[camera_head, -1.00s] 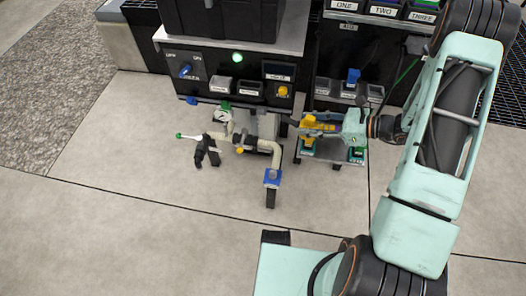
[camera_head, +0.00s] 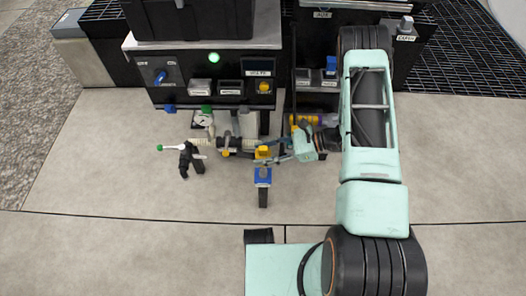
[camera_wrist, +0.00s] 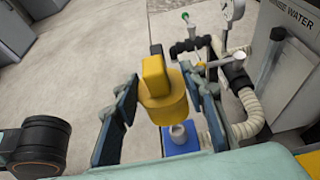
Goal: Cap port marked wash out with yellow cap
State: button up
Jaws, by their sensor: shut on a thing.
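My gripper (camera_wrist: 162,105) is shut on the yellow cap (camera_wrist: 160,88), with one dark blue finger on each side of it. In the head view the cap (camera_head: 263,152) appears over a blue-topped post (camera_head: 263,176). The wrist view shows a pale, round port end (camera_wrist: 179,134) on the blue block (camera_wrist: 180,146), just beyond the cap's lower edge. The port end looks uncovered, and the cap appears apart from it. I cannot read a wash out marking in either view.
A corrugated pale hose (camera_wrist: 249,115) and a black valve (camera_head: 186,155) with a white lever lie close to the left of the post in the head view. A control box (camera_head: 210,78) stands behind. A gauge (camera_wrist: 232,9) rises nearby. The floor in front is clear.

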aim_at(263, 170)
jog(key=shift+f+b, duration=3.25)
jog(key=shift+f, duration=1.05)
jog(key=shift+f+b, duration=0.35)
jog(key=shift+f, duration=0.65)
jog(key=o, duration=1.3)
jog(key=shift+r, duration=5)
